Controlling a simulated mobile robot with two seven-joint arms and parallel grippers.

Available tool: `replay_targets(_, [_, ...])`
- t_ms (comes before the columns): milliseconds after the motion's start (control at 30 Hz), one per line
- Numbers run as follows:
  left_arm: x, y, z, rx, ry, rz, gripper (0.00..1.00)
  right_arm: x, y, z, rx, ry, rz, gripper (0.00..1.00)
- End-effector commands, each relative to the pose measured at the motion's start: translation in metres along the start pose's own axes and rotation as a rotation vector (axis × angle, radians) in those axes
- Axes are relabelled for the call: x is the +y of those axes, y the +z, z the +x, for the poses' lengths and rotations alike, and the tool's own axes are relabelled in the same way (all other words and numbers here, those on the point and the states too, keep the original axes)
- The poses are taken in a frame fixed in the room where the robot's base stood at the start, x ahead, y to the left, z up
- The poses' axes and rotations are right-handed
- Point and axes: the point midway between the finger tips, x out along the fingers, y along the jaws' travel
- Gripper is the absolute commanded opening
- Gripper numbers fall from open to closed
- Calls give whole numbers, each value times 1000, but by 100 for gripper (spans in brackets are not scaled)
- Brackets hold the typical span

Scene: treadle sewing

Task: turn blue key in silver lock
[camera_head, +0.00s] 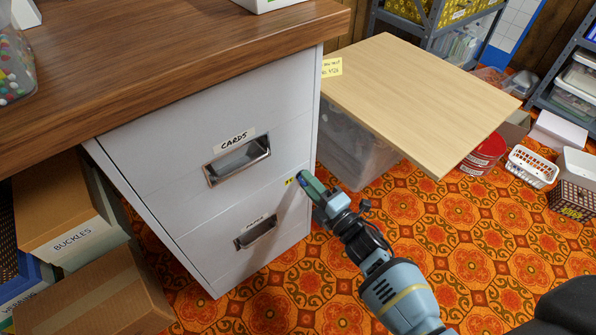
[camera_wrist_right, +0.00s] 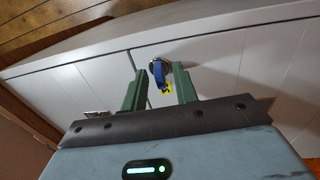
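The blue key (camera_wrist_right: 158,73) sits in the silver lock (camera_wrist_right: 154,63) on the face of the white filing cabinet (camera_head: 165,150), near its right edge. A yellow tag (camera_wrist_right: 167,89) shows just behind the key. My right gripper (camera_wrist_right: 160,74) is open, with one green finger on each side of the key and visible gaps between them. In the head view the right gripper (camera_head: 306,182) is at the cabinet's right front edge and covers most of the lock. My left gripper is not in view.
The cabinet has drawers labelled CARDS (camera_head: 237,160) and a lower one (camera_head: 256,230). A wooden desktop (camera_head: 170,50) lies above it. A pale board (camera_head: 410,95) juts out on the right over a clear bin (camera_head: 350,150).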

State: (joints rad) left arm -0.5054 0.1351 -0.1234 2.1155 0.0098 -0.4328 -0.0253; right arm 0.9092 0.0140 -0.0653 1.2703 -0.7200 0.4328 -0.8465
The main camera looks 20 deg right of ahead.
Motion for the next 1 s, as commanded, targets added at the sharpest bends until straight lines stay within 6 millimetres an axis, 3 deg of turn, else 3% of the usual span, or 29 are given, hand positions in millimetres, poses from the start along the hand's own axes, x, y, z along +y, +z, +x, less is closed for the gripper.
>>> replay_targets(67, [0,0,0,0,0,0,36,0,0,0,0,0,0,29])
replay_targets(300, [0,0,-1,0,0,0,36,0,0,0,0,0,0,0])
replay_targets(500, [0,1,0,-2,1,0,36,0,0,0,2,1,-18,0])
replay_targets(800, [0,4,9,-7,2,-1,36,-1,1,0,25,0,-218,0])
replay_targets(1000, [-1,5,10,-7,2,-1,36,0,1,0,29,0,-263,0])
